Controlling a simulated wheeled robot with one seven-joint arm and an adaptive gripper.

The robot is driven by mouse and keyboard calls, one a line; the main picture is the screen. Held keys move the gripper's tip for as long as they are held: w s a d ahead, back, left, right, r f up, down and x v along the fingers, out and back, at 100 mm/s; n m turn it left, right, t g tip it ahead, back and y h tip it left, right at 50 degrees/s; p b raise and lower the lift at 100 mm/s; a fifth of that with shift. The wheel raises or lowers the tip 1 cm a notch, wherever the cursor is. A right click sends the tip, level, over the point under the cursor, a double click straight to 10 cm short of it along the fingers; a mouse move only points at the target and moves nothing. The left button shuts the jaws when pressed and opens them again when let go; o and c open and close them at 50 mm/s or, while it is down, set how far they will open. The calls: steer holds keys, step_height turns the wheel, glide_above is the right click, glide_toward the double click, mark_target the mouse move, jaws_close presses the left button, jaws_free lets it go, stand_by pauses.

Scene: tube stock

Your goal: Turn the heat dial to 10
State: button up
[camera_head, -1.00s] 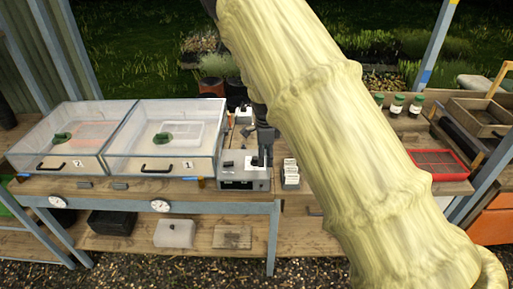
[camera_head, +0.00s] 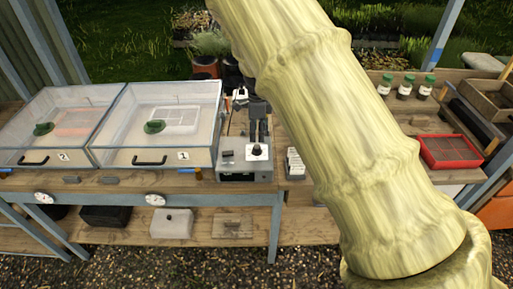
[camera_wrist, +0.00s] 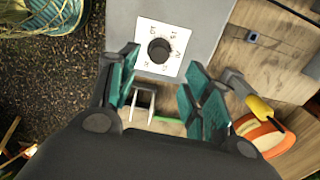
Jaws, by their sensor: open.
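The heat dial (camera_head: 256,150) is a dark round knob on a white square plate, on top of a grey control box (camera_head: 235,177). In the wrist view the knob (camera_wrist: 159,50) is near the top middle, with small marks around it on the plate; its pointer setting cannot be read. My gripper (camera_head: 258,132) is open and empty, just above and behind the dial in the head view. In the wrist view the teal-padded fingers of my gripper (camera_wrist: 162,78) are spread either side of the knob's line, apart from it.
Clear lidded cases marked 2 (camera_head: 58,130) and 1 (camera_head: 165,130) stand left of the box. White labels in a holder (camera_head: 294,163) stand close on its right. A red tray (camera_head: 449,152) and green-capped jars (camera_head: 404,88) are farther right. My arm hides the bench's middle.

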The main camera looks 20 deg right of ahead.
mark_target(257, 146)
step_height(257, 146, down, 7)
steer(key=b, duration=0.4)
steer(key=shift+a+r, duration=0.1)
steer(key=shift+s, duration=0.1)
steer(key=c, duration=1.1)
